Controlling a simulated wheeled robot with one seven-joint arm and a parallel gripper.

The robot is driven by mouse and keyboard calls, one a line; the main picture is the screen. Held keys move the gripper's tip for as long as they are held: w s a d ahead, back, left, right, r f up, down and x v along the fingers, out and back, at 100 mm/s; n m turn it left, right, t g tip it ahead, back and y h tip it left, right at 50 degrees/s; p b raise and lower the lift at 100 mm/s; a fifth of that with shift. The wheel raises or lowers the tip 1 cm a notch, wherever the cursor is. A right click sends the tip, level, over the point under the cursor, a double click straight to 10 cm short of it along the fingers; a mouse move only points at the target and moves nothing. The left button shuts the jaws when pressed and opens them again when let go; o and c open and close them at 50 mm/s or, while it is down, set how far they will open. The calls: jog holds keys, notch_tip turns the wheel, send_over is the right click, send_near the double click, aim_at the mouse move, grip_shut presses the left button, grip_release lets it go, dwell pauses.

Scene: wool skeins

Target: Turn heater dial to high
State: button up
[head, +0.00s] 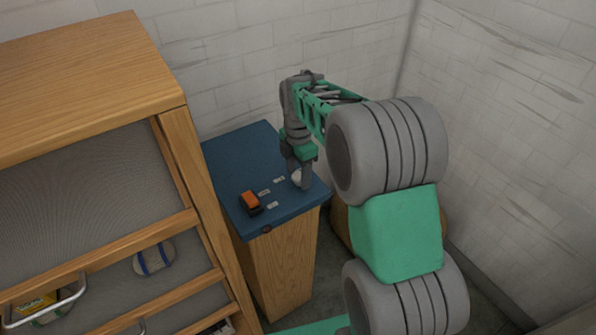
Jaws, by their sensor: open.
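A pale round knob, seemingly the heater dial (297,176), sits on the blue top of a wooden pedestal (245,160), near its right edge. My gripper (303,178) points down at the dial from above, its fingers right at it and partly covering it. I cannot tell from this view whether the fingers touch the dial. The dial's pointer and setting are hidden. Small white labels (272,205) lie to the left of the dial on the blue top.
An orange and black switch (250,202) sits on the blue top, left of the labels. A wooden shelf unit (185,170) with a grey back panel stands close on the left and holds a skein (154,258). White brick walls close in behind and on the right.

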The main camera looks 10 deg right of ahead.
jog(key=shift+c, duration=0.2)
grip_shut()
dwell(0.4)
